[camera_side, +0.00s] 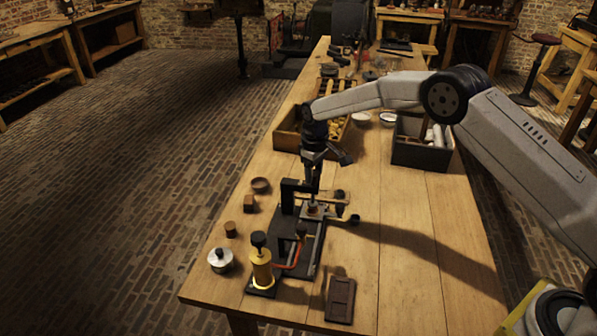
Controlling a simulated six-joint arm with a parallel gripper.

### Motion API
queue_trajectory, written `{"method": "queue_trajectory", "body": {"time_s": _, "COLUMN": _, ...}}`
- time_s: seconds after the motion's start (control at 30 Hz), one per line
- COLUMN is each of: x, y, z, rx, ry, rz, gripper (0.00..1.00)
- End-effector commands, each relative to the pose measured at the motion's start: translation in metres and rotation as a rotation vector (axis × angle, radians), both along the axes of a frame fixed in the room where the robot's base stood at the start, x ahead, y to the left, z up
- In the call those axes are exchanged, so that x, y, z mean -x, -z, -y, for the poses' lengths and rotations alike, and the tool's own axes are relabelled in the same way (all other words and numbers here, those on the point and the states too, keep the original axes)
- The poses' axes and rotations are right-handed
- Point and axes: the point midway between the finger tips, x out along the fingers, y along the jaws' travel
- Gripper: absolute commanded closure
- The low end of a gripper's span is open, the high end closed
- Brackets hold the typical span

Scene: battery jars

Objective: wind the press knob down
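A black press (287,228) stands on the wooden table, with an upright frame at its back. A small brass-coloured part (314,208) sits on it, next to bars with dark ball ends (354,219). My gripper (312,193) points straight down over this part, at or just above it. Its fingers are dark and small, so I cannot tell whether they touch or grip the knob.
A silver lidded jar (221,260) and small brown blocks (230,229) stand left of the press. A brown tray (340,300) lies in front. A dark bin (422,146) and a wooden crate (288,133) stand behind. The table's right front is clear.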

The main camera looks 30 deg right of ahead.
Motion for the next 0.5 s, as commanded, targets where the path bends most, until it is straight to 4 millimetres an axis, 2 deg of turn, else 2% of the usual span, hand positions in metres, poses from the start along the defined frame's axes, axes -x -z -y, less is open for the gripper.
{"method": "queue_trajectory", "body": {"time_s": 0.03, "x": 0.0000, "y": -0.0001, "z": 0.0000, "rx": 0.000, "ry": 0.000, "rz": 0.000, "gripper": 0.92}}
{"method": "queue_trajectory", "body": {"time_s": 0.07, "x": 0.0000, "y": -0.0002, "z": 0.0000, "rx": 0.000, "ry": 0.000, "rz": 0.000, "gripper": 1.00}}
{"method": "queue_trajectory", "body": {"time_s": 0.5, "x": -0.0001, "y": -0.0001, "z": 0.0000, "rx": 0.000, "ry": 0.122, "rz": 0.000, "gripper": 1.00}}
